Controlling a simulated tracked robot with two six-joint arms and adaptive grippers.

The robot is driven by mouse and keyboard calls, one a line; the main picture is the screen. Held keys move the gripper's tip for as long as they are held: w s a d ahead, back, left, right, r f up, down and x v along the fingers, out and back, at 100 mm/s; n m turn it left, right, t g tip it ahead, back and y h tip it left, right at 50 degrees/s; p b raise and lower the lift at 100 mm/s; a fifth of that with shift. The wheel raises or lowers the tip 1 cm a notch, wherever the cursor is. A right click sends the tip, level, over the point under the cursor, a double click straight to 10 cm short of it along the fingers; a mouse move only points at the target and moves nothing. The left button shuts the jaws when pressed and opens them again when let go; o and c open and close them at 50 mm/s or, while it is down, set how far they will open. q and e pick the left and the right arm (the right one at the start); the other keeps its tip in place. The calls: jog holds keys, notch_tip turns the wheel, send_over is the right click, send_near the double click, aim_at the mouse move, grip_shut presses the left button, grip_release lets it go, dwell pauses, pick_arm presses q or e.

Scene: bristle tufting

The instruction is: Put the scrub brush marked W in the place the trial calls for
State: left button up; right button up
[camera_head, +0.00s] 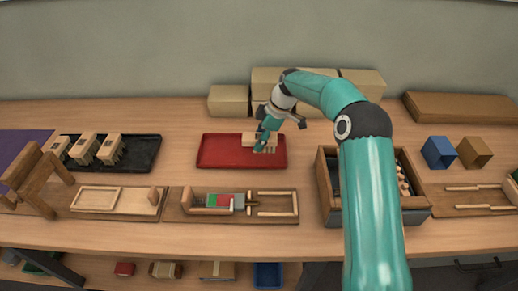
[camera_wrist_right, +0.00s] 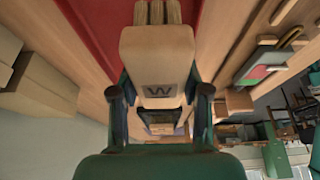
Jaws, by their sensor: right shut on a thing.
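The scrub brush marked W (camera_wrist_right: 159,60) is a pale wooden block with a dark W on its face. In the right wrist view it sits between the two fingers of my right gripper (camera_wrist_right: 160,100), which is shut on it. In the head view my right gripper (camera_head: 268,138) is at the red tray (camera_head: 220,152), with the brush (camera_head: 251,138) partly hidden behind it. I cannot tell whether the brush touches the tray. Several similar brushes (camera_head: 83,148) stand in a black tray (camera_head: 148,153) at the left. My left gripper is not in view.
Cardboard boxes (camera_head: 229,101) stand behind the red tray. In front is a wooden board with a red and green piece (camera_head: 222,200). A wooden crate (camera_head: 327,190) is to the right, near blue (camera_head: 438,152) and brown (camera_head: 474,152) blocks. A wooden stand (camera_head: 38,175) is at left.

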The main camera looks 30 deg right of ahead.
jog(key=shift+f, duration=2.2)
jog(key=shift+f, duration=0.15)
jog(key=o, duration=1.3)
jog(key=shift+o, duration=0.2)
jog(key=v, duration=1.2)
jog(key=shift+s+b, duration=0.1)
jog(key=shift+b, duration=0.3)
